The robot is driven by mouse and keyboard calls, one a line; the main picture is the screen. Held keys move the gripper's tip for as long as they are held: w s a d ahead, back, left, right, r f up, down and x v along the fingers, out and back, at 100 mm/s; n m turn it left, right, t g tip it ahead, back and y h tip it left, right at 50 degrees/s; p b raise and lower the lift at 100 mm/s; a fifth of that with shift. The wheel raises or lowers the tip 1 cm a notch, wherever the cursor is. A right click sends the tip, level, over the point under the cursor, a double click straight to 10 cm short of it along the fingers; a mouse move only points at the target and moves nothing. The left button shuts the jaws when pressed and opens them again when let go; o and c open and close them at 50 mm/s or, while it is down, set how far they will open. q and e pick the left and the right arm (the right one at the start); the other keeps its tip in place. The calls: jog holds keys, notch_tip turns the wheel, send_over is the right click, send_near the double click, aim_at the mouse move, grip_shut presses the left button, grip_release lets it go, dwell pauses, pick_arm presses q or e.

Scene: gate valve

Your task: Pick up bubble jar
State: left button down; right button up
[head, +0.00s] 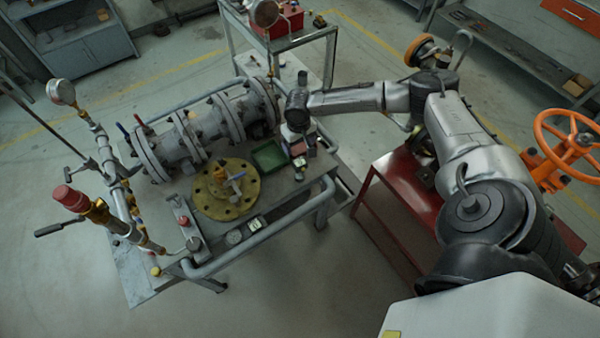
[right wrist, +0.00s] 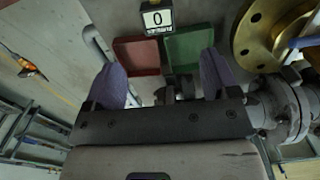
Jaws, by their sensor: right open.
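I cannot pick out the bubble jar with certainty in either view. My right gripper (head: 297,125) hangs over the right end of the grey workbench (head: 325,165), beside the small trays, and its hand hides what lies beneath it. In the right wrist view the two purple-grey fingers of this gripper (right wrist: 162,80) stand wide apart. Nothing is clearly held between them. Small dark round shapes (right wrist: 185,87) show low between the fingers, too hidden to name. My left gripper is not in view.
A green tray (head: 269,155) and a red tray (right wrist: 137,55) lie side by side near a small device (right wrist: 157,18) showing 0. A yellow flange (head: 227,187) lies left of them. The gate valve assembly (head: 172,148) runs along the bench's back. A red stand (head: 400,185) is at the right.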

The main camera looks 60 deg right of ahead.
aim_at(299, 161)
jog(key=f, duration=0.8)
jog(key=shift+d, duration=0.25)
jog(key=shift+a+f+b, duration=0.15)
jog(key=shift+f+b, duration=0.2)
jog(key=shift+f, duration=2.35)
jog(key=shift+c, duration=0.2)
jog(key=c, duration=1)
jog(key=shift+c, duration=0.5)
jog(key=shift+r, duration=0.1)
